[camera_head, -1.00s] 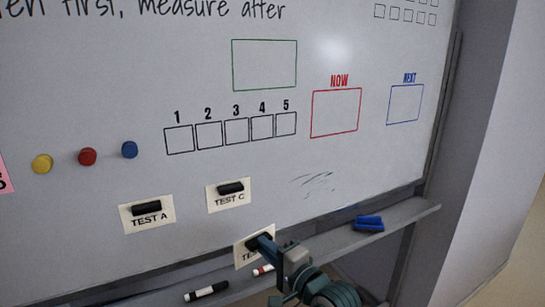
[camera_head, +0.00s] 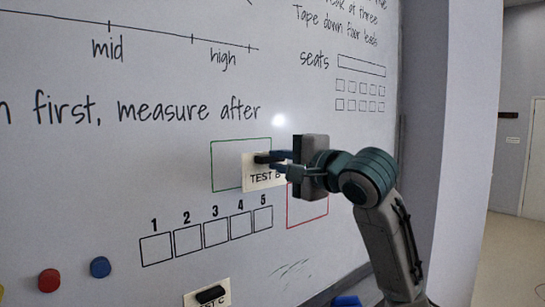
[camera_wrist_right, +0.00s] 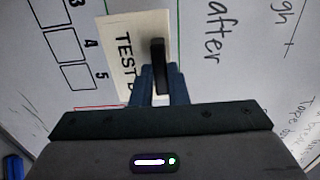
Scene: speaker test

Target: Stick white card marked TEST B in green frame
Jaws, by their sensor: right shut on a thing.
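The white card marked TEST B (camera_head: 262,178) has a black magnet grip (camera_head: 262,158) near its top. My right gripper (camera_head: 274,159) is shut on this black grip and holds the card upright at the board. The green frame (camera_head: 211,165) is drawn on the whiteboard. The card overlaps the frame's lower right part and sticks out past its right and lower edges. In the right wrist view the card (camera_wrist_right: 122,50) and its black grip (camera_wrist_right: 158,65) show between my fingers. I cannot tell whether the card touches the board. My left gripper is not in view.
The red frame (camera_head: 307,226) lies below right, partly behind my gripper. A row of numbered boxes (camera_head: 216,233) is below the green frame. The TEST C card (camera_head: 222,297), a red magnet (camera_head: 49,281) and a blue magnet (camera_head: 100,267) are lower on the whiteboard (camera_head: 80,180).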

